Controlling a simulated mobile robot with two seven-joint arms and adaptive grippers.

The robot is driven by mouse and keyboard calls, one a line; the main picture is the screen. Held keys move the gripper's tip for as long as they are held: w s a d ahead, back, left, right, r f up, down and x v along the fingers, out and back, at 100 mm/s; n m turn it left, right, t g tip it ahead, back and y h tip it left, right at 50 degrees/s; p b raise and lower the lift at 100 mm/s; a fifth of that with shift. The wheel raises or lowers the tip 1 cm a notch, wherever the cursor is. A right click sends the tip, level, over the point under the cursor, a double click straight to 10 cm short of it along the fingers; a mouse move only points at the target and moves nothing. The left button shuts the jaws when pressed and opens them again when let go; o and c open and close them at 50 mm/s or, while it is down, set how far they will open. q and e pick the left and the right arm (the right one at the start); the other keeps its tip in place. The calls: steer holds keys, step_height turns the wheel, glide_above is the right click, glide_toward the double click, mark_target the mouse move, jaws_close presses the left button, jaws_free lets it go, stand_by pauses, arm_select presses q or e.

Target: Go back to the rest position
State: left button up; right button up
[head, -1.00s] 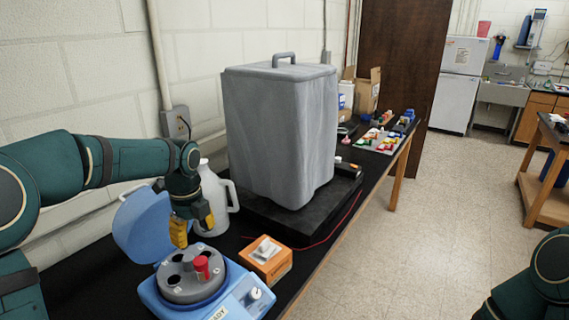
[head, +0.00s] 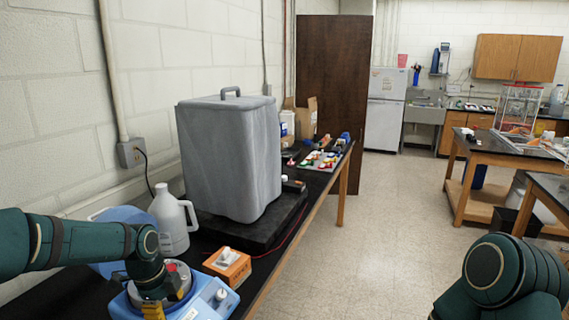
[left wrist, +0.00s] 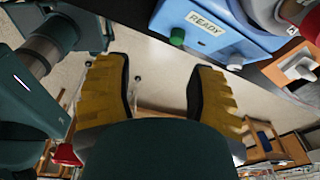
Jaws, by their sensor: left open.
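My left gripper (head: 152,312) has yellow fingers and hangs at the bottom of the head view, in front of the blue centrifuge (head: 215,300) on the black bench. In the left wrist view its fingers (left wrist: 158,85) are spread with nothing between them, and floor shows beyond. The centrifuge, marked READY, also shows in that view (left wrist: 215,35), apart from the fingers. A red cap (head: 171,267) shows on the centrifuge's grey rotor, partly hidden by my left arm. My right arm shows at the lower right of the head view; its gripper is out of view.
An orange box with a white top (head: 227,264) and a white jug (head: 173,222) stand beside the centrifuge. A large grey container (head: 228,155) stands behind on a black base (head: 250,232). The floor (head: 365,235) right of the bench is clear.

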arm_select(q)
steer(key=d+f+n+h, duration=0.1)
steer(key=d+f+n, duration=0.4)
steer(key=f, duration=0.4)
steer(key=s+d+f+n+t+h, duration=0.1)
steer(key=s+d+f+n, duration=1)
steer(key=s+f+n, duration=0.4)
step_height(320, 180, down, 8)
steer(key=s+b, duration=0.1)
steer(key=b, duration=0.6)
steer(key=shift+s+d+r+n+b, duration=0.2)
steer(key=shift+n+b, duration=0.1)
steer(key=shift+n, duration=0.1)
arm_select(e)
step_height(320, 180, down, 8)
steer(key=shift+a+f, duration=0.2)
steer(key=shift+f, duration=0.05)
steer(key=shift+w, duration=0.1)
arm_select(q)
steer(key=shift+c, duration=0.9)
